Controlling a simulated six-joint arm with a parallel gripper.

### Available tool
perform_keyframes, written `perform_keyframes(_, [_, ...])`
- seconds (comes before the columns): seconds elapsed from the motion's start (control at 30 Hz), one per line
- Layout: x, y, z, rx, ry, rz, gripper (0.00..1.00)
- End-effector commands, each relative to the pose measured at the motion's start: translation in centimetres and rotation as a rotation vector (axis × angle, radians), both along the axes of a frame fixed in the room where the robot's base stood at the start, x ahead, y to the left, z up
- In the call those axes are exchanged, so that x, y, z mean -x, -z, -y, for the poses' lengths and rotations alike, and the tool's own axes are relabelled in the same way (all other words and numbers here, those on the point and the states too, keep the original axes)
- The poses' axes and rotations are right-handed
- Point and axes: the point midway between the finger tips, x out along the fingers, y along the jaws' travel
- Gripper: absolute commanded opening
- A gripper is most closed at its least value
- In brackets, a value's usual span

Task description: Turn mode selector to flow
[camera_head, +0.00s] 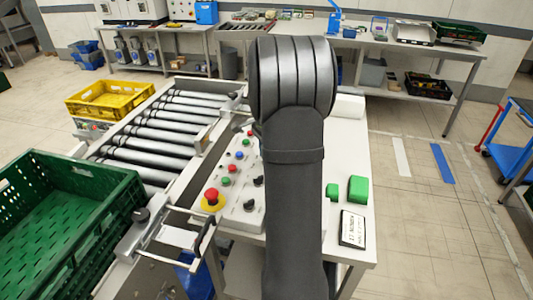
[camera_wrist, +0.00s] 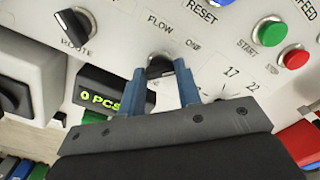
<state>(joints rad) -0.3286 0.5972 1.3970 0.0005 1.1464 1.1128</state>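A black rotary knob (camera_wrist: 160,66) sits on the white panel in the wrist view, with the label FLOW at its upper left and another, partly readable label at its upper right. My gripper (camera_wrist: 159,68) has its two blue fingers apart, one on each side of this knob. I cannot tell whether either finger touches it. The knob's lower part and its pointer direction are not clear. In the head view my arm hides the gripper and part of the control panel (camera_head: 243,208).
Another black knob (camera_wrist: 74,27), labelled ROUTE, is at the upper left in the wrist view. A green START button (camera_wrist: 269,32) and a red button (camera_wrist: 292,58) lie to the right. A PCS display (camera_wrist: 104,98) is at the left. A red emergency stop (camera_head: 212,196) shows in the head view.

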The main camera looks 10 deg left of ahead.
Motion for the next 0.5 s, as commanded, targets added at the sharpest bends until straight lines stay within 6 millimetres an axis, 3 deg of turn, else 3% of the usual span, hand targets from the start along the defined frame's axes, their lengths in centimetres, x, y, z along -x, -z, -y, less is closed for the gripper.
perform_keyframes(0.5, [-0.04, -0.03, 0.03, 0.001, -0.152, -0.001, 0.08])
